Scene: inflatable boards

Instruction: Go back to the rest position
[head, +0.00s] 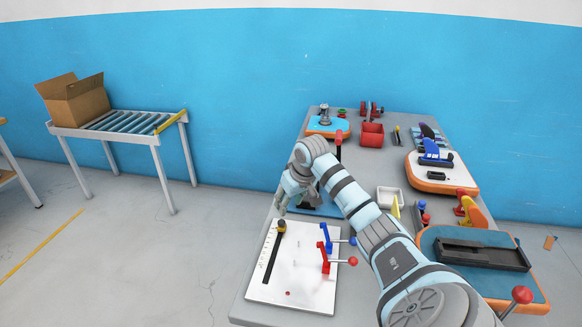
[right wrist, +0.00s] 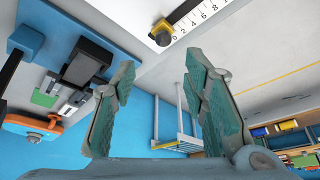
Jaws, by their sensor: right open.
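My right arm reaches in from the lower right in the head view, over the grey table (head: 250,310). My right gripper (head: 281,204) hangs above the table's left side, near the far edge of a white board (head: 300,285). In the right wrist view the right gripper (right wrist: 161,66) has its two fingers spread wide apart, with nothing between them. My left gripper is not in view.
The white board carries a ruler with a black and yellow slider (head: 281,227) and red and blue clamps (head: 325,262). A red bin (head: 371,135), a white tray (head: 390,196) and several boards crowd the table. A roller stand (head: 130,122) holds a cardboard box (head: 75,101).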

